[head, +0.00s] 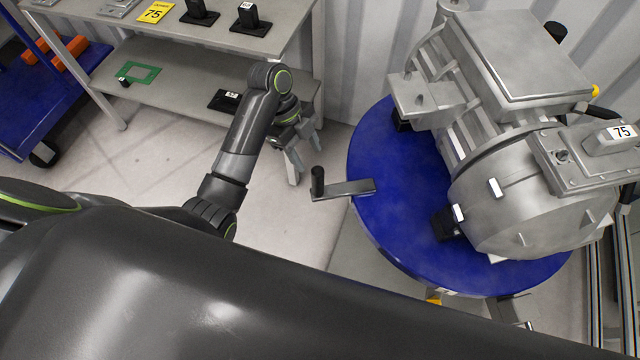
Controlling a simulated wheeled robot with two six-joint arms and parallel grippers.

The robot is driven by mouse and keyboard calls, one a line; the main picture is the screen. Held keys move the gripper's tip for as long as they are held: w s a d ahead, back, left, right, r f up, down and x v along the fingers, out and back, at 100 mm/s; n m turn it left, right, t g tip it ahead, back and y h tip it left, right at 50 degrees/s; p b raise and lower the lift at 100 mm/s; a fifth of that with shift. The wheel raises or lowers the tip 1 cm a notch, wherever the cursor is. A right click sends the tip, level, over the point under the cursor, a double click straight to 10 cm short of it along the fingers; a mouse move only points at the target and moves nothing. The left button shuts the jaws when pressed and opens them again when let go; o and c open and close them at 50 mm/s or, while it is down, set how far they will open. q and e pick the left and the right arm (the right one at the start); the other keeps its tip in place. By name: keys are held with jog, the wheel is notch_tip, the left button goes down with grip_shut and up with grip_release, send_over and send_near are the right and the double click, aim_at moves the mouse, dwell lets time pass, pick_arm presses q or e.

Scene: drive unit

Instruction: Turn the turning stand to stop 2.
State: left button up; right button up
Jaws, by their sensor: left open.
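The turning stand has a round blue top (400,205) at the right in the head view. A large grey drive unit (520,200) with a "75" label sits on it. A grey crank arm (347,189) sticks out from the left edge of the blue top and ends in an upright black handle (318,181). My left gripper (306,165) is open and empty, just above and left of the handle in the picture, apart from it as far as I can tell. No stop number on the stand is readable. My right gripper is not in view.
A grey shelf unit (200,75) stands at the upper left with black parts, a yellow "75" card (155,12) and a green frame (138,72). A blue cart (40,100) is at the far left. Light floor lies clear between shelf and stand.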

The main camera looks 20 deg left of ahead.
aim_at(320, 181)
pick_arm(q)
jog(key=x, duration=1)
jog(key=shift+s+d+f+b, duration=0.1)
jog(key=shift+d+f+b, duration=0.1)
jog(key=shift+b, duration=0.2)
grip_shut()
